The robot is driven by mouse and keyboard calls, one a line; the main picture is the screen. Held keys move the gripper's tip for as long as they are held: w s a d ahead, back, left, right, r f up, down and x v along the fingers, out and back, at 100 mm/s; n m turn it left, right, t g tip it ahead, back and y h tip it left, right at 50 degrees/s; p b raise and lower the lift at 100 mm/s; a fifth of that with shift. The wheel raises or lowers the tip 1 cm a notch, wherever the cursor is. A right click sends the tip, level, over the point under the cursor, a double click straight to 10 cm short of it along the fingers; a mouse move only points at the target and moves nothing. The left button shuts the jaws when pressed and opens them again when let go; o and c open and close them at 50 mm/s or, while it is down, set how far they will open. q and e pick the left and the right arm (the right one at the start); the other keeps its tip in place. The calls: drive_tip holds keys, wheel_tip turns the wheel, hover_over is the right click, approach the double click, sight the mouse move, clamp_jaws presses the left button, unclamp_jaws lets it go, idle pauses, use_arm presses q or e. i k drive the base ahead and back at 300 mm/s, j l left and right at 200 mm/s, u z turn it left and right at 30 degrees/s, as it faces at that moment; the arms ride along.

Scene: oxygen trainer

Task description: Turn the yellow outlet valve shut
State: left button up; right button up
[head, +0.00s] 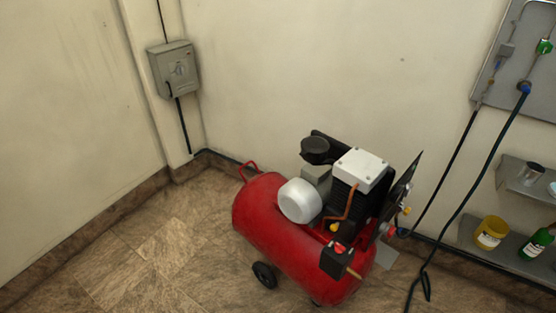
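A red air compressor (285,232) stands on the floor in the middle of the head view. It has a grey-white motor cover and a black pump with a white top. A small yellow part (406,210) sticks out at its right end, beside the tank. Another small yellow part (334,226) shows on top of the tank near the pump. Both are too small to tell which is the outlet valve or how its handle is turned. Neither of my grippers is in view.
A grey switch box (174,70) hangs on the back-left wall. Dark hoses (448,232) run from a grey wall panel (515,80) down to the floor at the right. Shelves (480,238) there hold a yellow tub (490,233) and a green bottle (537,241). The floor left of the compressor is clear.

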sight(408, 210)
drive_tip(key=i+l+z, duration=0.15)
drive_tip(key=l+z, duration=0.15)
drive_tip(key=z, duration=0.2)
drive_tip(key=i+l+z, duration=0.2)
drive_tip(key=z, duration=0.3)
drive_tip(key=k+u, duration=0.1)
drive_tip(key=u, duration=0.15)
